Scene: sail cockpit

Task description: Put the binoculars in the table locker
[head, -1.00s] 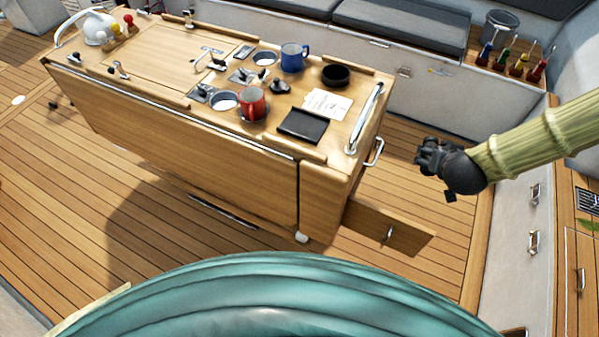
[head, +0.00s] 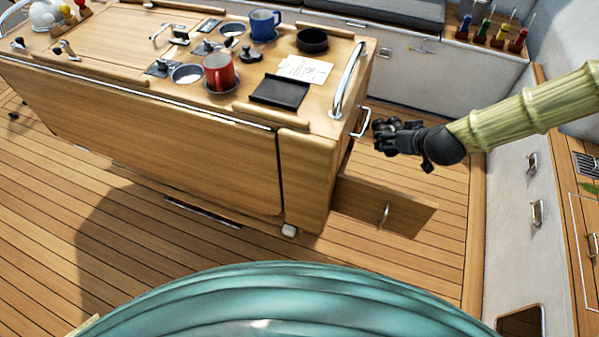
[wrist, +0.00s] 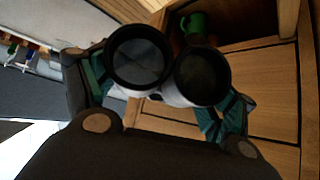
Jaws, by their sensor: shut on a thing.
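The binoculars (wrist: 140,58) are in my gripper (head: 383,136), their two dark round lenses facing the wrist camera. In the head view the black gripper and the binoculars blend together, beside the table's right end. The table locker's wooden door (head: 400,212) hangs open low at that end, with a metal pull. In the wrist view a dark opening (wrist: 245,22) with wooden edges lies beyond the binoculars, and a green object (wrist: 196,24) shows in it. The binoculars appear outside the opening; the gap to it is unclear. The locker's inside is hidden in the head view.
The cockpit table (head: 180,140) carries a red mug (head: 220,72), a blue mug (head: 264,24), a black bowl (head: 312,39) and a metal grab rail (head: 349,80). A metal handle (head: 362,122) sticks out at its end near my gripper. Deck floor is clear right of the door.

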